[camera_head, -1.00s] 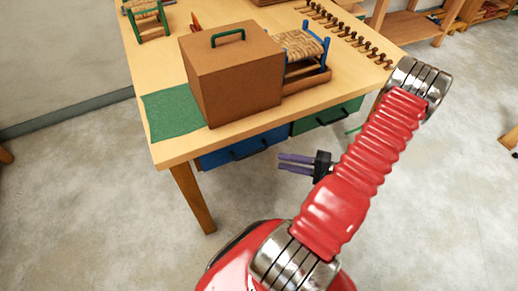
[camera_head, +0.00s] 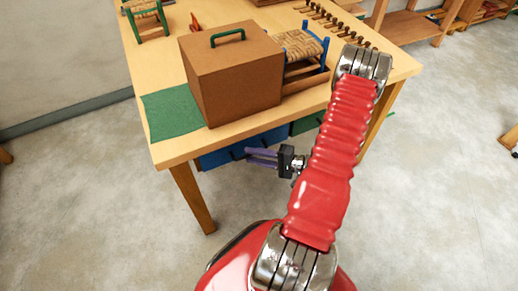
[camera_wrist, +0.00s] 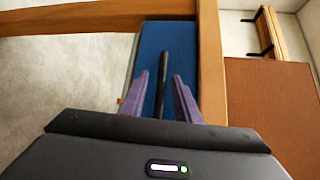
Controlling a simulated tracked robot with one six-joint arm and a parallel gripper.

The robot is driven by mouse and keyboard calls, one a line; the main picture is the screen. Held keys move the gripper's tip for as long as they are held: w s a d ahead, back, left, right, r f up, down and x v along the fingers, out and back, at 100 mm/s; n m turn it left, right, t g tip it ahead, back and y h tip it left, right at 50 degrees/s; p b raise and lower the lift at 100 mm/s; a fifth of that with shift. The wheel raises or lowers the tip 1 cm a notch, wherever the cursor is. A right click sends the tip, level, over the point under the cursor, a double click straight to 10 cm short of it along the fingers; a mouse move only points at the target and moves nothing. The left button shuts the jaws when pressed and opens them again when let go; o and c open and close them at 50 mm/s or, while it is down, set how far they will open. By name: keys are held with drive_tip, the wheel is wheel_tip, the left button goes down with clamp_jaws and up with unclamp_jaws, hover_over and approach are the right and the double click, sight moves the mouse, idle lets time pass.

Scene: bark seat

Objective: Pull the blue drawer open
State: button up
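The blue drawer (camera_head: 214,158) is under the front edge of the table, left of the green drawer (camera_head: 307,123). It looks shut in the head view. My gripper (camera_head: 262,157) is in front of it, with its purple fingers pointing left toward its dark handle. In the wrist view the blue drawer front (camera_wrist: 178,40) is ahead, and the black bar handle (camera_wrist: 162,82) lies between the two fingertips of my gripper (camera_wrist: 160,85). The fingers are apart, with gaps to the handle on both sides. Part of the handle is hidden behind the fingers in the head view.
The wooden table (camera_head: 172,152) carries a brown box (camera_head: 232,80) with a green handle, a green mat (camera_head: 172,112), and a small stool (camera_head: 303,45) with a woven seat. Table legs stand at the left and right. The floor in front is clear.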

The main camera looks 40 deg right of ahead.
drive_tip(key=shift+w+a+f, duration=0.1)
drive_tip(key=shift+w+a, duration=0.25)
drive_tip(key=shift+w, duration=0.3)
clamp_jaws()
drive_tip(key=shift+f, duration=0.1)
